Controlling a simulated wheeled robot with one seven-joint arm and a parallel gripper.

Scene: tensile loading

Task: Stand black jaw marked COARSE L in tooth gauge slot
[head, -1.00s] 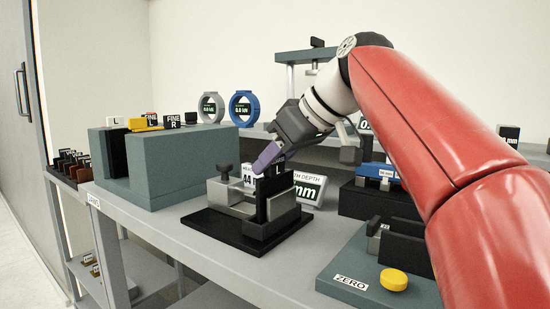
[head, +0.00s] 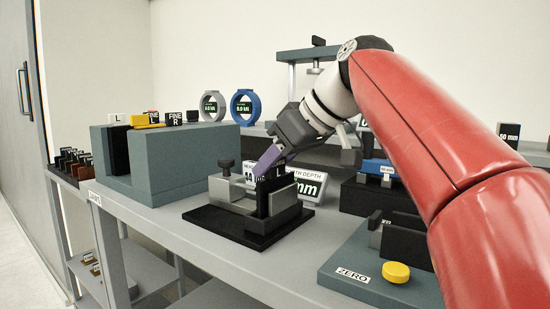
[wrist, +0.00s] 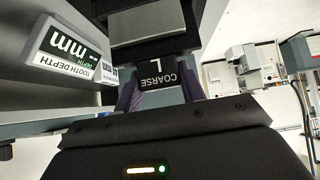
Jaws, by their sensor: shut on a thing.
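The black jaw (wrist: 163,76) shows its COARSE L label, upside down, in the wrist view. My gripper (wrist: 161,88) is shut on it, with one purple finger on each side. In the head view my gripper (head: 268,160) points down at the tooth gauge (head: 228,190), a grey metal fixture on a black base. The black jaw (head: 270,184) is below the fingers, upright between the gauge's metal blocks. Its lower end is hidden, so I cannot tell whether it touches the slot floor.
The TOOTH DEPTH display (head: 313,183) stands close behind the gauge. A grey-green block (head: 180,160) with labelled jaws is to the left. A ZERO fixture (head: 350,275) with a yellow button (head: 396,273) is at the front right. Bare grey table (head: 215,262) lies in front.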

